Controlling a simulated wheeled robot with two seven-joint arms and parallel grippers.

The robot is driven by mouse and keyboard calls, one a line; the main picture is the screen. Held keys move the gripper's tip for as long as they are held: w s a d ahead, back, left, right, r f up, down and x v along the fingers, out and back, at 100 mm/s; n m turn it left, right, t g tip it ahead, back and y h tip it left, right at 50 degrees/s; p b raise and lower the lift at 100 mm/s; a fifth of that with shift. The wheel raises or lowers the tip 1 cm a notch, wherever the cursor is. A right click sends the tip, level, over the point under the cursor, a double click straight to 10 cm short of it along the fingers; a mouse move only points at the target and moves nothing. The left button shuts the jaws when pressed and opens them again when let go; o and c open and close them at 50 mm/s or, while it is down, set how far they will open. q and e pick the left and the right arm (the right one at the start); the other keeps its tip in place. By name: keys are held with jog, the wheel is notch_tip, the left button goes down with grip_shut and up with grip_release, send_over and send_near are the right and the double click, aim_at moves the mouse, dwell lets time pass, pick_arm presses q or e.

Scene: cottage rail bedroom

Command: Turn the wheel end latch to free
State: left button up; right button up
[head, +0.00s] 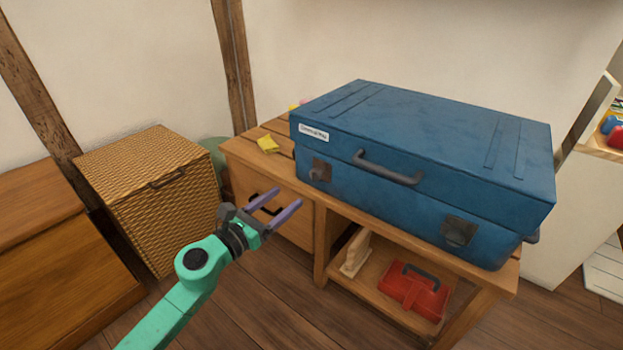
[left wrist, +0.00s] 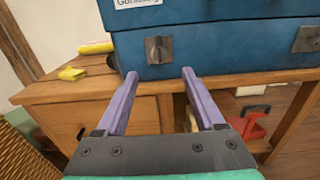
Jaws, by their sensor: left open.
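A blue case (head: 420,130) lies shut on a wooden bench, a dark handle (head: 388,168) on its front. A dark latch with a raised knob (head: 320,170) is at its left front, below a white label (head: 314,132). A second dark latch (head: 459,231) is at the right front. A dark part (head: 532,237), perhaps a wheel, shows at the right end. My left gripper (head: 288,198) is open and empty, apart from the case, in front of and below the left latch. In the left wrist view, that latch (left wrist: 158,50) lies just beyond and between the fingertips. My right gripper is not in view.
The wooden bench (head: 240,152) carries a yellow item (head: 267,144) left of the case. Its lower shelf holds a red toolbox (head: 414,290) and a wooden piece (head: 355,252). A wicker hamper (head: 150,195) stands to the left. Bare floor shows in front of the bench.

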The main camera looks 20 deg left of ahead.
aim_at(314, 176)
pick_arm(q)
jog(key=x, duration=1.1)
jog(key=shift+w, duration=0.35)
grip_shut()
